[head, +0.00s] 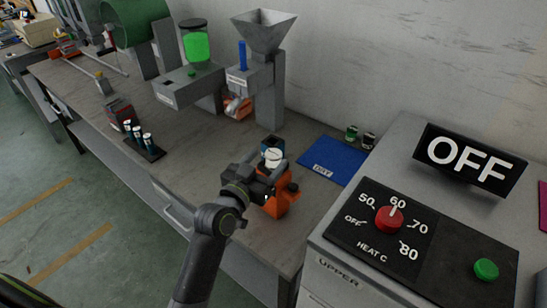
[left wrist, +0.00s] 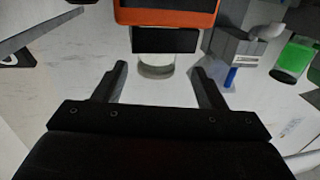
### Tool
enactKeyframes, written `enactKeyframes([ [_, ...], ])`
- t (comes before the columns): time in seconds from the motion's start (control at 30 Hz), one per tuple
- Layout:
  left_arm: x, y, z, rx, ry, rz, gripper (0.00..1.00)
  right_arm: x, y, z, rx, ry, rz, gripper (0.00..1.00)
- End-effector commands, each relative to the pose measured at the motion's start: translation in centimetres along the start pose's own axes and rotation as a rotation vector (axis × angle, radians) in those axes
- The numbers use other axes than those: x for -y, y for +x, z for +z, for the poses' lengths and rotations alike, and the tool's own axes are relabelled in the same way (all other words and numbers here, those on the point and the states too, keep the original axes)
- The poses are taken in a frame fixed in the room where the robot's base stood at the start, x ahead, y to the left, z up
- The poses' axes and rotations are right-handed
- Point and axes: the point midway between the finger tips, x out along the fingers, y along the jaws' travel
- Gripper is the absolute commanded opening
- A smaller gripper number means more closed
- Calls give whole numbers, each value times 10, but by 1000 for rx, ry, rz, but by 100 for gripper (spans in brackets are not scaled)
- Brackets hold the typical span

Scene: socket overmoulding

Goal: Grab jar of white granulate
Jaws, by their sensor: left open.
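A small clear jar with pale contents (head: 273,156) stands on top of the orange and black stand (head: 281,203) near the front of the bench. In the left wrist view, which looks upside down, the clear jar (left wrist: 156,68) shows beyond the black block on the orange body (left wrist: 165,14). My left gripper (head: 258,163) is open beside it, and the jar appears between its fingers (left wrist: 158,70) in the wrist view. I cannot tell whether the fingers touch it. Two small dark-lidded jars stand at the wall, one green (head: 351,132) and one dark and pale (head: 369,141).
A blue mat (head: 332,160) lies right of the stand. The heater panel (head: 385,235) is at the right. A grey hopper machine (head: 268,80) and a green-filled container (head: 196,47) stand behind. A rack of small tubes (head: 145,148) is at left, with bare bench between.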

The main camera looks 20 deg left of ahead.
Motion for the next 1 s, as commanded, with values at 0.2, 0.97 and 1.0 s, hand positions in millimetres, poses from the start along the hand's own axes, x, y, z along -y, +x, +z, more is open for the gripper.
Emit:
enactKeyframes([
  [0.2, -1, 12, -3, -1, -1, 0, 64, -1, -6, -2, -2, 0, 0, 0],
  [0.97, -4, 56, -4, 0, -1, -1, 54, 0, -22, -4, -3, 0, -2, 0],
  [1.0, -4, 56, -4, 0, -1, -1, 49, 0, -22, -4, -3, 1, -2, 0],
])
